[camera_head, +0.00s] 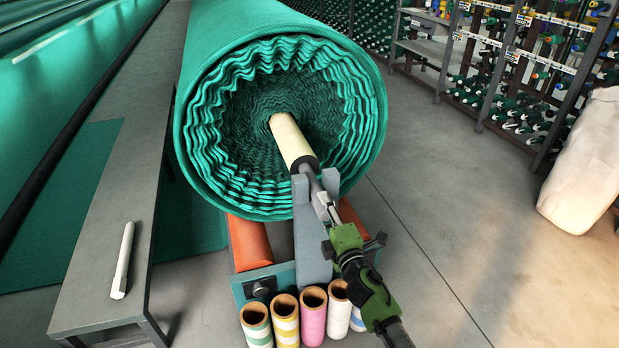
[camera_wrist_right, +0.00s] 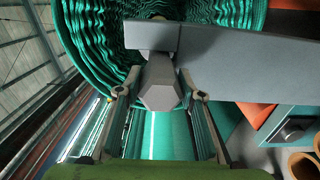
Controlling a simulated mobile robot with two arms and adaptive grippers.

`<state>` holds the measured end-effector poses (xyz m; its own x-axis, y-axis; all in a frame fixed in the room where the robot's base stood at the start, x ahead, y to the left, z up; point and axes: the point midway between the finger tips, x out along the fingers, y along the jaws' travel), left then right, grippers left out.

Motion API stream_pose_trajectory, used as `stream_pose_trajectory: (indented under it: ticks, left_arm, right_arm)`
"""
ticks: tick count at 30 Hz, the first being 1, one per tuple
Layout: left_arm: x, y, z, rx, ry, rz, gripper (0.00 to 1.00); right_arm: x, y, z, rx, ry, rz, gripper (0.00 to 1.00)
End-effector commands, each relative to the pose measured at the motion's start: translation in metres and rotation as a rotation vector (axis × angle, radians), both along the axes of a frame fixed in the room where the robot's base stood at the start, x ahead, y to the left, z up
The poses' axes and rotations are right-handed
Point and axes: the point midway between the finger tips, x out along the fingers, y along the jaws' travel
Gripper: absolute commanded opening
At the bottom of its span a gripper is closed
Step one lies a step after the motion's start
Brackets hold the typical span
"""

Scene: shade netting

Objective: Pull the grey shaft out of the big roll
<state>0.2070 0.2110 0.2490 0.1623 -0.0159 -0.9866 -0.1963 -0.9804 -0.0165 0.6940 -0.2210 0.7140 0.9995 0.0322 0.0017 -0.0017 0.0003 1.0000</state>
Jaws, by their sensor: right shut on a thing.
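The big roll (camera_head: 215,80) of green netting faces me, its layers wavy around a dark hollow. A cream tube (camera_head: 291,140) sticks out of its middle, with a dark ring at its near end. The grey shaft (camera_head: 313,182) comes out of this tube and passes by a grey upright. In the right wrist view the grey shaft (camera_wrist_right: 161,88) shows its six-sided end. My right gripper (camera_head: 322,203) is shut on the shaft near this end, with one finger on each side in the wrist view (camera_wrist_right: 159,92). My left gripper is not in view.
The grey upright (camera_head: 313,245) stands close beside my right gripper. Orange rollers (camera_head: 249,243) lie under the roll. Several coloured tubes (camera_head: 313,318) stand in front. A pale rod (camera_head: 123,262) lies on the grey bench (camera_head: 90,290). The floor at the right is clear before a white sack (camera_head: 590,165).

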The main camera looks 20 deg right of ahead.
Motion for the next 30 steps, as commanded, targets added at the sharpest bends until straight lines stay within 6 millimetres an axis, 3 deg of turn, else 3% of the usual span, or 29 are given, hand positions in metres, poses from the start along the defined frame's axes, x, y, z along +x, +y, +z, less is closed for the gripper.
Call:
stream_pose_trajectory:
  ticks: [11, 30]
  left_arm:
    - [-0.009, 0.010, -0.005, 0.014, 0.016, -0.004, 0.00]
    - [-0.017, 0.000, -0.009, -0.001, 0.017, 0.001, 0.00]
  right_arm:
    - [-0.007, 0.000, 0.001, 0.001, -0.002, 0.001, 0.01]
    - [-0.025, -0.001, 0.000, 0.001, 0.001, 0.000, 0.01]
